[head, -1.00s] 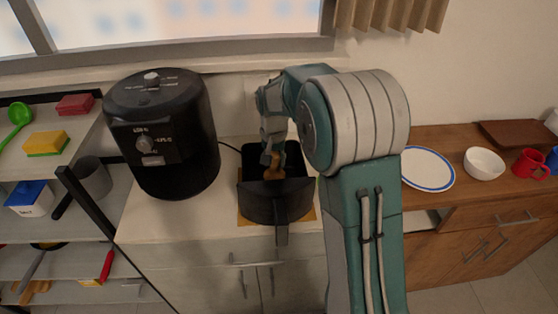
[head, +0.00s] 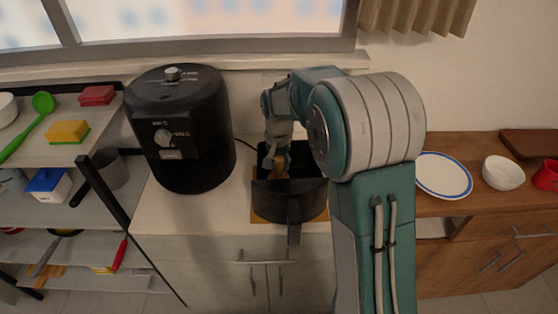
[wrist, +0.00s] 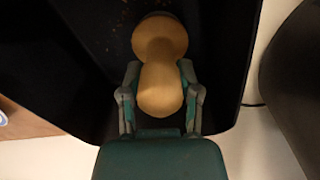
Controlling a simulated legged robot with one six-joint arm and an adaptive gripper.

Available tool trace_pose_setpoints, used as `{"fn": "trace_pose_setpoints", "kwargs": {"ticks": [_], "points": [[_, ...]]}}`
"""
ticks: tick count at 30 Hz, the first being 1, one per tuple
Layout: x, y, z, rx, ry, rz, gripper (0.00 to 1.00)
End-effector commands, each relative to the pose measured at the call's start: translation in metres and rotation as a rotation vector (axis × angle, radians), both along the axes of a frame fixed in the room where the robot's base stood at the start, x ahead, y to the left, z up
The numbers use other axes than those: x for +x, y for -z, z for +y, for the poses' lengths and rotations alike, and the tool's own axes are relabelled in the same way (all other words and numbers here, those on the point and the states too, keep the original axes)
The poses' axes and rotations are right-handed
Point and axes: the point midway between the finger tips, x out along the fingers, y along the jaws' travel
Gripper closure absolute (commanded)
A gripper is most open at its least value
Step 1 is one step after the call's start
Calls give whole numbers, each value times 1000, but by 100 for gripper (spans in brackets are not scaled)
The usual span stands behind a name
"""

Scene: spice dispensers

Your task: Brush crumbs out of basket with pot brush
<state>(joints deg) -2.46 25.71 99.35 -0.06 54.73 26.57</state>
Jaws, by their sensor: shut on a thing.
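The black basket (head: 290,206) with a front handle sits on a tan mat (head: 262,214) on the white counter. In the wrist view its dark floor (wrist: 80,60) fills most of the picture. A few small brownish crumbs (wrist: 152,10) show near the top. My gripper (head: 274,160) reaches down into the basket. In the wrist view my gripper (wrist: 160,95) is shut on the wooden pot brush (wrist: 160,40), with its rounded handle between the fingers and its wider head beyond them. The bristles are hidden under the head.
A black air fryer (head: 182,130) stands close left of the basket. Shelves at the far left hold a yellow sponge (head: 67,132), a red sponge (head: 97,95) and a green spoon (head: 30,125). A plate (head: 443,175) and bowl (head: 503,172) are on the right-hand wooden cabinet.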

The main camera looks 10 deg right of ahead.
Motion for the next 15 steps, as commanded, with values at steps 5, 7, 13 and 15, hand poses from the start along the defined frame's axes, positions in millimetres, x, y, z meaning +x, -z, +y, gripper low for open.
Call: {"fn": "trace_pose_setpoints", "kwargs": {"ticks": [5, 7, 13, 15], "points": [[-11, 2, 2, 0, 0, 3, 100], [-13, 3, 2, 0, 0, 4, 100], [-20, 3, 3, -1, 0, 8, 100], [-24, 3, 4, 0, 0, 10, 100]]}}
